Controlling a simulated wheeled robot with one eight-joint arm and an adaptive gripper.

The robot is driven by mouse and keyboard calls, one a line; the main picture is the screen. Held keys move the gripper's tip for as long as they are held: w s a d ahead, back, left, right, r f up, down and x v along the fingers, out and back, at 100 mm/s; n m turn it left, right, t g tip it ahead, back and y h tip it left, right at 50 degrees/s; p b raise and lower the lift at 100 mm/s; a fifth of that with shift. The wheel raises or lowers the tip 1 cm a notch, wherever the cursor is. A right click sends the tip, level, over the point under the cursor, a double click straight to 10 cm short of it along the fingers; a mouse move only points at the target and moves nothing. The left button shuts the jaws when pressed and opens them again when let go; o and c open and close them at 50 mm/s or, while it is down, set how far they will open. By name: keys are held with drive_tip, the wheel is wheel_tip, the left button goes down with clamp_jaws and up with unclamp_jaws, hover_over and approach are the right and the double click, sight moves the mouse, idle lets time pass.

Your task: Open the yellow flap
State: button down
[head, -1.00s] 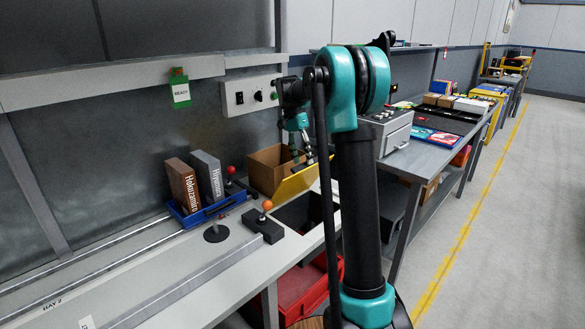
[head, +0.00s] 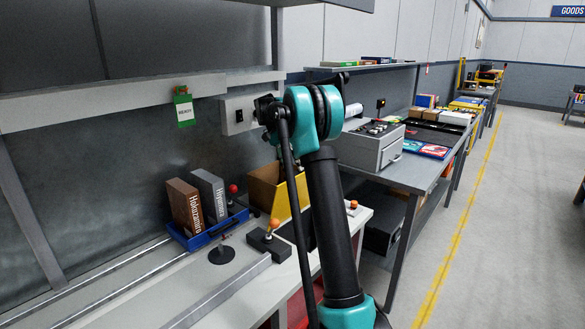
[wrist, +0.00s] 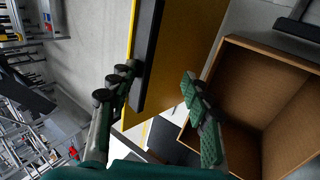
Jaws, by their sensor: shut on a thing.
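The yellow flap (head: 282,203) stands steeply tilted over a dark opening in the bench, partly behind my arm in the head view. In the wrist view the flap (wrist: 190,40) fills the upper middle, with a black bar handle (wrist: 148,50) along its left side. My gripper (wrist: 158,80) has one finger on each side of the flap's lower part and is shut on the flap. The left fingertip is close to the handle; the exact contact is not clear. In the head view my arm hides the gripper.
An open cardboard box (head: 262,187) stands behind the flap; it also shows in the wrist view (wrist: 240,110). An orange-knobbed lever (head: 273,226) is left of the opening. A blue tray (head: 205,232) holds two binders. A grey cabinet (head: 370,148) stands on the farther bench.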

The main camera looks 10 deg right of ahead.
drive_tip(key=shift+w+a+f, duration=0.2)
drive_tip(key=shift+a+f, duration=0.1)
drive_tip(key=shift+f, duration=0.1)
drive_tip(key=c, duration=1.3)
unclamp_jaws()
drive_tip(key=shift+w+f, duration=0.1)
drive_tip(key=shift+c, duration=0.5)
drive_tip(key=shift+d, duration=0.1)
drive_tip(key=shift+c, duration=0.2)
drive_tip(key=shift+r, duration=0.35)
drive_tip(key=shift+c, duration=0.6)
drive_tip(key=v, duration=0.7)
drive_tip(key=shift+r, duration=0.1)
drive_tip(key=shift+c, duration=0.2)
drive_tip(key=shift+s, duration=0.2)
